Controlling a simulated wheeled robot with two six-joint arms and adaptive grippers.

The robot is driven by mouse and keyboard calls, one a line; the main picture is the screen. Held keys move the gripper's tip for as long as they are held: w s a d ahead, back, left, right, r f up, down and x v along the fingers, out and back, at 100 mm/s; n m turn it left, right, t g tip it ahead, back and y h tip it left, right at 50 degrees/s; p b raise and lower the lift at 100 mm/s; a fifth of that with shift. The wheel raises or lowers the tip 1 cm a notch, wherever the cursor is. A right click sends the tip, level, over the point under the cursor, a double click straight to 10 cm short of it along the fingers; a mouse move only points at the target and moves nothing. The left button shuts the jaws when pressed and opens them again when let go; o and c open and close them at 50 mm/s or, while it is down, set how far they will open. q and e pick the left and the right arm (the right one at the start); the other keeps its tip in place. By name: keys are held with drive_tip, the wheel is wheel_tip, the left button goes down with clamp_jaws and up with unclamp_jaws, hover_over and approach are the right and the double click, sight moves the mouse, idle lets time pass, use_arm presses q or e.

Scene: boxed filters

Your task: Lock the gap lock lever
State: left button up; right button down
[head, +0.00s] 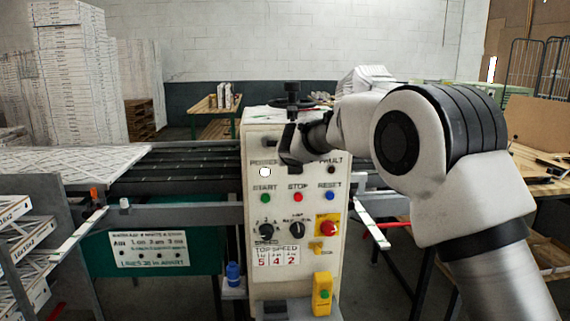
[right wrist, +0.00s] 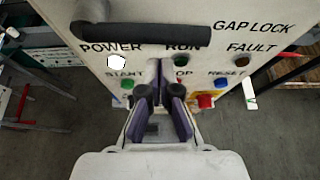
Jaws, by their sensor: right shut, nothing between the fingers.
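The control box (head: 258,215) is a cream panel with labels, lights, buttons and knobs. In the right wrist view, the black gap lock lever (right wrist: 150,34) lies nearly horizontal across the top of the panel, left of the GAP LOCK label (right wrist: 252,27). In the head view my right gripper (head: 290,146) is in front of the upper panel and hides most of the lever. The right wrist view shows the fingers of my right gripper (right wrist: 160,92) close together, empty, below the lever in the picture and apart from it. My left gripper is out of view.
Below the lever are the white power light (right wrist: 117,61), the green start button (head: 265,199), the red stop button (head: 298,197) and the blue reset button (head: 330,196). A roller conveyor (head: 185,165) runs to the left.

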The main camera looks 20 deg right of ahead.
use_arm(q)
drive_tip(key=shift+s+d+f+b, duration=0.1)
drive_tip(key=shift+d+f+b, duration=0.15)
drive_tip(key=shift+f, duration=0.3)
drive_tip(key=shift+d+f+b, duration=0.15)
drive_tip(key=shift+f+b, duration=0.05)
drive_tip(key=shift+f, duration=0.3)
use_arm(e)
drive_tip(key=s+f+v, duration=0.1)
drive_tip(key=v, duration=0.8)
drive_tip(key=shift+d+f, duration=0.15)
drive_tip(key=shift+d, duration=0.05)
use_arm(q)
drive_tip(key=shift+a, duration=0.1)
use_arm(e)
drive_tip(key=shift+s+a, duration=0.1)
drive_tip(key=shift+a, duration=0.05)
